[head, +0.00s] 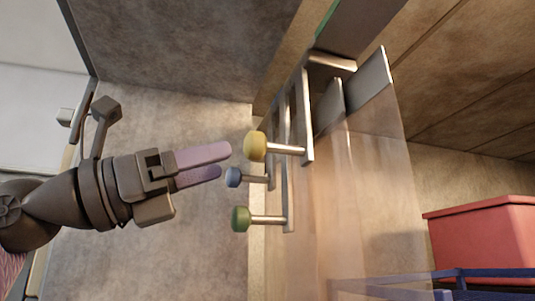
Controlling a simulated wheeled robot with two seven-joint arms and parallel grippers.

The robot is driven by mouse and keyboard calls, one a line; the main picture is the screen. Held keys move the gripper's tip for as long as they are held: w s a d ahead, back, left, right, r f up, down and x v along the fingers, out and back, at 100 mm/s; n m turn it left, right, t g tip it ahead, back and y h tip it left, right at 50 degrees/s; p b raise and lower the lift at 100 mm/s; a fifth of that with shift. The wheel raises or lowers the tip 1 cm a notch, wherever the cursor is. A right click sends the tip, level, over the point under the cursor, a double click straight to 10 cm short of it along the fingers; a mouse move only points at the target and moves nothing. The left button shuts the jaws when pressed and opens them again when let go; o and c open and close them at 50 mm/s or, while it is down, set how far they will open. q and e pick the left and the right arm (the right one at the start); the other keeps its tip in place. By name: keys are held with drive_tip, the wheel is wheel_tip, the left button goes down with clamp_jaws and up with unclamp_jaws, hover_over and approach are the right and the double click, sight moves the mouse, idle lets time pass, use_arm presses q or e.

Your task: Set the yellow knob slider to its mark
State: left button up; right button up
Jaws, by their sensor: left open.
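The yellow knob (255,146) sits on the end of a short metal rod that comes off an upright metal bar (306,115). My left gripper (225,162) is open and empty. Its two pinkish fingers point right, with the upper fingertip just left of the yellow knob and a small gap showing in the picture. A blue knob (233,177) is close below the fingertips, and a green knob (240,218) is lower down. I cannot make out the mark for the yellow knob. My right gripper is not in view.
Clear hanging strips (365,200) are right of the knobs. A red bin (485,240) stands at the far right, near blue rails (460,280). A grey wall is behind my left gripper. The space below the gripper is free.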

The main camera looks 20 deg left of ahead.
sight(245, 147)
use_arm(q)
drive_tip(key=s+d+r+p, duration=0.2)
drive_tip(key=s+d+r, duration=0.1)
drive_tip(key=w, duration=0.2)
drive_tip(key=w+d, duration=0.1)
drive_tip(key=w, duration=0.1)
drive_tip(key=w+d, duration=0.1)
drive_tip(key=shift+w+d+f+p, duration=0.15)
drive_tip(key=shift+w+f+p, duration=0.15)
drive_tip(key=shift+w+f, duration=0.1)
drive_tip(key=shift+s+d+r, duration=0.15)
drive_tip(key=shift+s+d, duration=0.1)
drive_tip(key=shift+d, duration=0.15)
drive_tip(key=shift+s+a+r, duration=0.1)
drive_tip(key=shift+s+a, duration=0.35)
drive_tip(key=shift+s, duration=0.3)
drive_tip(key=c, duration=0.5)
drive_tip(key=shift+w+a, duration=0.15)
drive_tip(key=shift+c, duration=0.9)
clamp_jaws()
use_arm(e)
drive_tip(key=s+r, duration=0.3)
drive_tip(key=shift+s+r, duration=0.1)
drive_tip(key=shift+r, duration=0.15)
use_arm(q)
drive_tip(key=shift+w, duration=0.1)
